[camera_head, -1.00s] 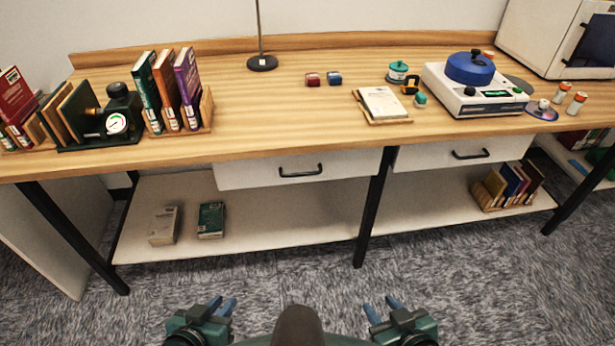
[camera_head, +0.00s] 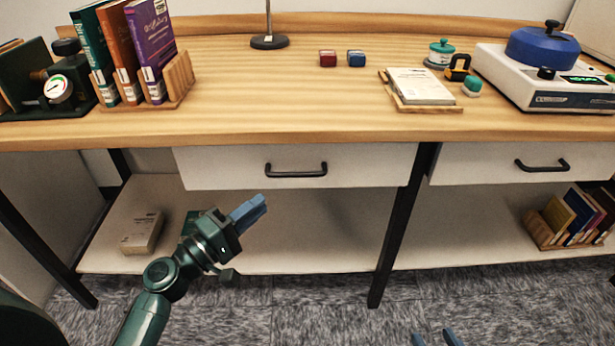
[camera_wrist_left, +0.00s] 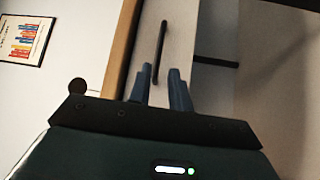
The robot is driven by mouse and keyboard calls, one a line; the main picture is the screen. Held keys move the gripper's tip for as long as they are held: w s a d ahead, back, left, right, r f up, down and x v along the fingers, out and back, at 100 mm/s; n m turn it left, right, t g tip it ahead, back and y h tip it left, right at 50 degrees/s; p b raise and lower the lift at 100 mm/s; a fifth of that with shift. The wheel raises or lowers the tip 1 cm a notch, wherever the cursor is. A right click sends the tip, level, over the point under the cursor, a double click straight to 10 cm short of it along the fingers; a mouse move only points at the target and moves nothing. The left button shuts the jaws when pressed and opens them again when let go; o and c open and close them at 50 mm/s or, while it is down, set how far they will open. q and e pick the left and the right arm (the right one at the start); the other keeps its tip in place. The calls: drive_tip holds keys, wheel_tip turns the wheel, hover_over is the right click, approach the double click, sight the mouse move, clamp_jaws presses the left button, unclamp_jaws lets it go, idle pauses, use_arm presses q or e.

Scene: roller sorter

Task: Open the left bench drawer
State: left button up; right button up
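The left bench drawer (camera_head: 225,170) is a white front under the wooden top, and it looks closed. Its dark bar handle (camera_head: 296,173) runs level across the front. My left gripper (camera_head: 256,206) is below and left of the handle in the head view, apart from it, fingers pointing up toward the drawer. In the left wrist view, the open blue fingers (camera_wrist_left: 160,78) have a gap between them, and the handle (camera_wrist_left: 161,50) lies ahead of that gap. My right gripper (camera_head: 436,338) shows only two separated blue fingertips at the bottom edge.
A second white drawer (camera_head: 480,165) is to the right, past a black bench leg (camera_head: 400,225). The lower shelf (camera_head: 320,240) holds a pale book (camera_head: 142,232) at the left. Books and instruments stand on the benchtop (camera_head: 250,95).

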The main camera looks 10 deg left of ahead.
sight(298, 175)
use_arm(q)
drive_tip(key=p+x, duration=0.1)
drive_tip(key=x, duration=1.1)
drive_tip(key=shift+d+f+p, duration=0.1)
drive_tip(key=shift+p, duration=0.2)
drive_tip(key=shift+c, duration=0.3)
clamp_jaws()
